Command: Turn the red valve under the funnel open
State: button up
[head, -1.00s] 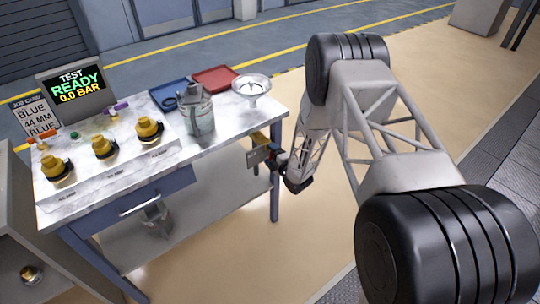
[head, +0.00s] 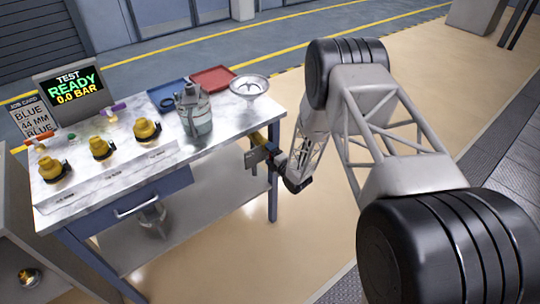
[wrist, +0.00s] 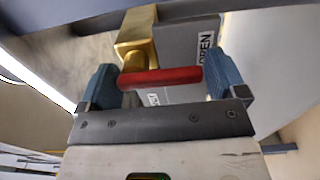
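The valve's red handle (wrist: 160,77) shows in the wrist view as a bar lying crosswise between my two blue fingertips, attached to a brass body (wrist: 138,35). A label reading OPEN (wrist: 207,50) is beside it, and a second, partly covered label (wrist: 158,97) lies below the handle. My gripper (wrist: 162,84) is open, with a finger beyond each end of the handle and a small gap visible on both sides. In the head view my gripper (head: 258,157) is at the table's right end, below the white funnel (head: 249,84). The red handle cannot be made out there.
The table (head: 212,150) holds a metal canister (head: 195,112), a blue tray (head: 166,95), a red tray (head: 213,78) and several brass fittings (head: 146,130). A screen (head: 72,90) reads TEST READY 0.0 BAR. A lower shelf (head: 195,215) runs under the table. The floor right of the table is clear.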

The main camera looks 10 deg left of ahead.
jog(key=shift+o, duration=0.6)
jog(key=v, duration=0.7)
jog(key=shift+s+d, duration=0.3)
jog(key=shift+s, duration=0.05)
jog(key=shift+w+r, duration=0.1)
jog(key=shift+r, duration=0.1)
